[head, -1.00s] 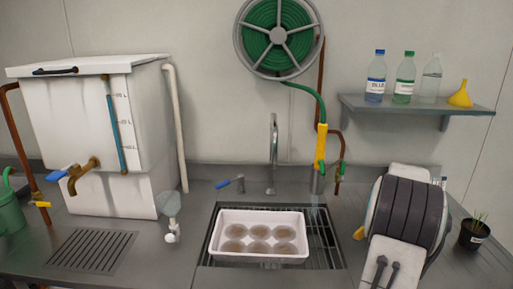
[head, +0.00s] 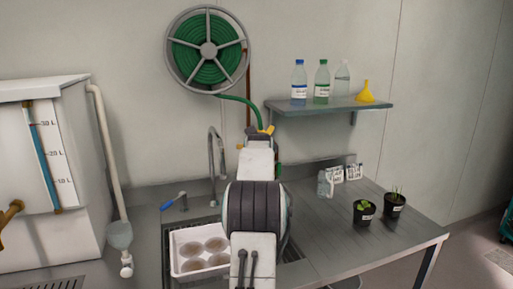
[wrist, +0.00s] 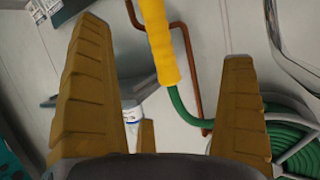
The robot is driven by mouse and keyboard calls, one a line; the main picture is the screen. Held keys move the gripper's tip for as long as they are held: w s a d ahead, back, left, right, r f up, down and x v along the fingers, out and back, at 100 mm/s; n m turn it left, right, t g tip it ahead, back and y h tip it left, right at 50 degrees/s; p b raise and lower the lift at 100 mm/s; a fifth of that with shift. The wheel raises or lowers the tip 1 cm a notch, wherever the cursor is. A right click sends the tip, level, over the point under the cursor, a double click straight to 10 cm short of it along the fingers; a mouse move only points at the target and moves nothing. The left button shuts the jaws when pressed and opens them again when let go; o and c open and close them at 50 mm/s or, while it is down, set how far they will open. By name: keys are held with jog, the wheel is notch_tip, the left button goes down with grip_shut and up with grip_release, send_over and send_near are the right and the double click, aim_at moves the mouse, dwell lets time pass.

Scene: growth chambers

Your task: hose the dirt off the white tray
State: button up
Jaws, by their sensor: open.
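The white tray (head: 174,250) sits in the sink in the head view. It has round brown dirt patches in its hollows, and my arm hides its right part. The green hose (head: 238,98) runs down from the wall reel, and its lower end is behind my arm. In the wrist view the hose's yellow grip (wrist: 159,42) shows between and beyond my gripper's fingers (wrist: 172,85). The fingers are apart, and neither appears to touch the grip. In the head view my gripper (head: 266,131) is mostly hidden by my arm, near the hose end.
The hose reel (head: 208,50) hangs on the wall. The tap (head: 214,155) stands behind the sink. The shelf (head: 330,105) with bottles and a yellow funnel (head: 365,92) is right of my arm. Two potted plants (head: 364,212) (head: 395,204) stand on the right counter. A white tank (head: 65,170) is at left.

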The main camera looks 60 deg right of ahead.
jog(key=p+x, duration=0.8)
jog(key=shift+w+r, duration=0.15)
jog(key=shift+r, duration=0.05)
jog(key=shift+p+x, duration=0.85)
jog(key=shift+p, duration=0.25)
jog(key=shift+f, duration=0.2)
jog(key=shift+c, duration=0.2)
jog(key=c, duration=1.8)
jog(key=shift+c, duration=0.2)
jog(key=shift+r, duration=0.4)
